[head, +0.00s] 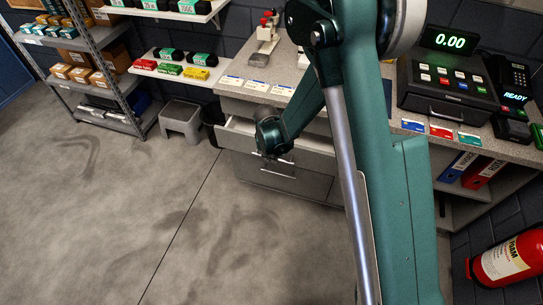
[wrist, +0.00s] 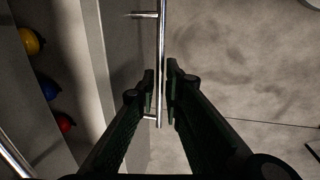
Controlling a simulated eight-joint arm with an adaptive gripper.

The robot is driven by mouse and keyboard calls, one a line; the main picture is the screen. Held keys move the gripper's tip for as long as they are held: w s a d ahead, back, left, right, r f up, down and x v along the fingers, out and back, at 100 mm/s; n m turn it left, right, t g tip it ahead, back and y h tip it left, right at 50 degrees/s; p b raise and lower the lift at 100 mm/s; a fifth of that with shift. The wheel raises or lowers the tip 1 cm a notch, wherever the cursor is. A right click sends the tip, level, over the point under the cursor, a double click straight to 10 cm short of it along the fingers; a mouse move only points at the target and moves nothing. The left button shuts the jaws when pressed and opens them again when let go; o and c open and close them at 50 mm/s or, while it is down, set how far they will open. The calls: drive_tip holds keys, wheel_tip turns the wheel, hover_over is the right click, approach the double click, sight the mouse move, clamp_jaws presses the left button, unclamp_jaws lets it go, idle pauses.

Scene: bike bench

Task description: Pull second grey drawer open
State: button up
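The grey drawer unit stands under the counter in the head view. Its top drawer (head: 264,108) is shut. The second grey drawer (head: 234,132) stands partly open, its pale inside showing below the top drawer. In the wrist view the open drawer's inside (wrist: 75,75) shows on the left, and its bar handle (wrist: 161,45) runs down the middle.
Yellow (wrist: 30,41), blue (wrist: 48,88) and red (wrist: 65,122) round things lie in the open drawer. A lower drawer (head: 300,183) is shut below. A grey step stool (head: 181,118) stands to the left. The floor (head: 150,220) in front is clear.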

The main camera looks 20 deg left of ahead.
clamp_jaws()
drive_tip(key=shift+s, duration=0.1)
drive_tip(key=s+b, duration=0.6)
drive_tip(key=s, duration=2.8)
drive_tip(key=o, duration=0.5)
unclamp_jaws()
drive_tip(key=shift+s+r, duration=0.1)
drive_tip(key=shift+r, duration=0.15)
